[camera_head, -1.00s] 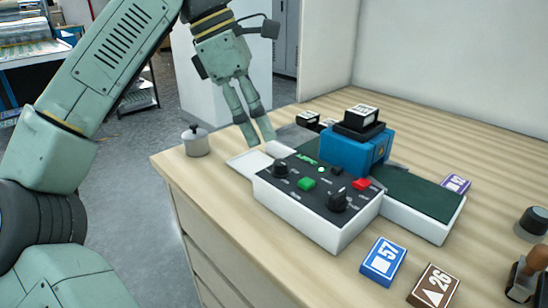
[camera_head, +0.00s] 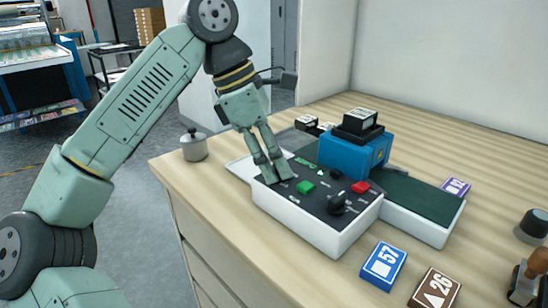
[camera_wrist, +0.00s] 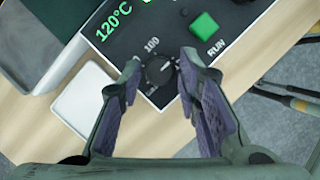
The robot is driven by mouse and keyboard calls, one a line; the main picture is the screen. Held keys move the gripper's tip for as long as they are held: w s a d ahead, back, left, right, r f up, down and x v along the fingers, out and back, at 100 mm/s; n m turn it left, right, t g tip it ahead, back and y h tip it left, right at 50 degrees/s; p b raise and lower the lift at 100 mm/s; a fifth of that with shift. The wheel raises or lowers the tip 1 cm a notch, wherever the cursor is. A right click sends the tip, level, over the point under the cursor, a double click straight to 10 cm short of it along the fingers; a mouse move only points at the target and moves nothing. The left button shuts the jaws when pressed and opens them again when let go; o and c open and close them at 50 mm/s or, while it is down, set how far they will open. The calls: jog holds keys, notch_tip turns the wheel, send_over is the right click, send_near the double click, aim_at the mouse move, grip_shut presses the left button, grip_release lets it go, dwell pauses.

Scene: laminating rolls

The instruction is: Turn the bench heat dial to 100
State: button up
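The small black heat dial (camera_wrist: 158,72) sits on the dark control panel (camera_wrist: 170,20) in the wrist view, with the printed label 100 just above it. My gripper (camera_wrist: 160,65) is open, its two fingertips on either side of the dial; I cannot tell whether they touch it. A green readout (camera_wrist: 114,20) on the panel shows 120°C. In the head view my gripper (camera_head: 272,178) is down at the left end of the laminator panel (camera_head: 316,199), hiding the dial. The dial's pointer is too small to read.
A green RUN button (camera_wrist: 204,25) sits near the dial. On the panel are also a second black knob (camera_head: 337,204) and a red button (camera_head: 360,187). A blue block (camera_head: 353,157) stands behind. Blue (camera_head: 383,266) and brown (camera_head: 434,289) boxes lie at the front right.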

grip_shut()
jog(key=shift+n, duration=0.3)
jog(key=n, duration=0.1)
jog(key=n+t+b, duration=0.1)
jog(key=n, duration=0.1)
jog(key=n+t+b, duration=0.1)
jog(key=n, duration=0.1)
jog(key=shift+s+f+y, duration=0.1)
jog(key=shift+s+y, duration=0.15)
jog(key=shift+y, duration=0.05)
jog(key=n+t+b, duration=0.1)
jog(key=n, duration=0.2)
jog(key=n+y+b, duration=0.1)
jog(key=n, duration=0.2)
jog(key=shift+s+d+t, duration=0.15)
jog(key=shift+d+t, duration=0.05)
jog(key=shift+t, duration=0.2)
jog(key=shift+y, duration=0.3)
jog(key=shift+o, duration=1.6)
grip_release()
